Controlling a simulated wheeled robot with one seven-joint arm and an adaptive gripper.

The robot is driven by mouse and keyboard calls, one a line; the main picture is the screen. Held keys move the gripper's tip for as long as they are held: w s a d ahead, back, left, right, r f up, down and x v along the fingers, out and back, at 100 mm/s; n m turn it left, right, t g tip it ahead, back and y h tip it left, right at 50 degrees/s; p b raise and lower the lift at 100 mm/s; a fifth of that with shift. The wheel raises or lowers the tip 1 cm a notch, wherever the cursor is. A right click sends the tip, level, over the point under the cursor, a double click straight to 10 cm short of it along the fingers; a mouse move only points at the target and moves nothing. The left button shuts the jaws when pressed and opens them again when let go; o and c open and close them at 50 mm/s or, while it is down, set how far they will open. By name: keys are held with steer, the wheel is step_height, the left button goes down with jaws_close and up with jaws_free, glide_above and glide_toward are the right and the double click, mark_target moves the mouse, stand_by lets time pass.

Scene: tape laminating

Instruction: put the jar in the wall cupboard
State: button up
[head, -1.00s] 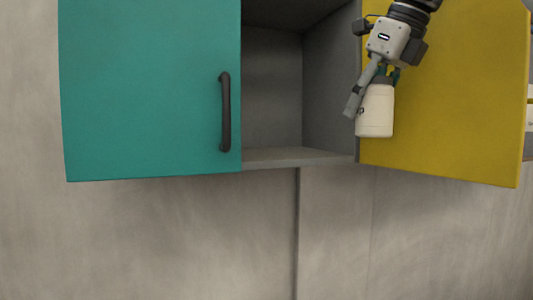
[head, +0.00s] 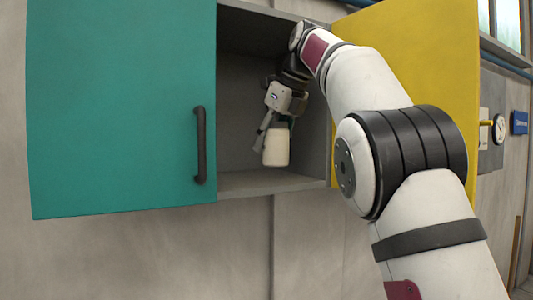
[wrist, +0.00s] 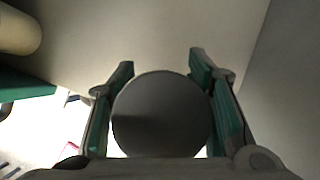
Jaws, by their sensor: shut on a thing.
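The jar (head: 277,147) is cream white and upright, with a round grey lid (wrist: 160,115) seen from above in the wrist view. My gripper (head: 279,121) is shut on the top of the jar, with one green-padded finger on each side of the lid (wrist: 160,90). The wall cupboard (head: 270,184) is grey inside, and its right-hand compartment is open. In the head view the jar hangs in front of or inside this opening, its base a little above the floor board; how deep it is, I cannot tell.
A teal door (head: 120,110) with a dark handle (head: 200,145) covers the cupboard's left part. The yellow door (head: 430,70) stands open at the right, partly behind my arm. The cupboard's side wall lies close to the right of the jar.

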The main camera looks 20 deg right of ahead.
mark_target(277, 129)
steer(key=shift+w+a+f, duration=0.15)
steer(key=shift+w+a, duration=0.15)
steer(key=shift+w, duration=0.25)
steer(key=shift+s+f+p, duration=0.15)
steer(key=shift+f+p, duration=0.95)
steer(key=shift+f, duration=0.55)
steer(key=shift+f, duration=0.1)
steer(key=o, duration=1.4)
steer(key=shift+c, duration=0.2)
steer(key=b+v, duration=0.1)
steer(key=v, duration=0.5)
steer(key=shift+b, duration=0.3)
steer(key=shift+s+d+r, duration=0.2)
steer(key=shift+r, duration=0.5)
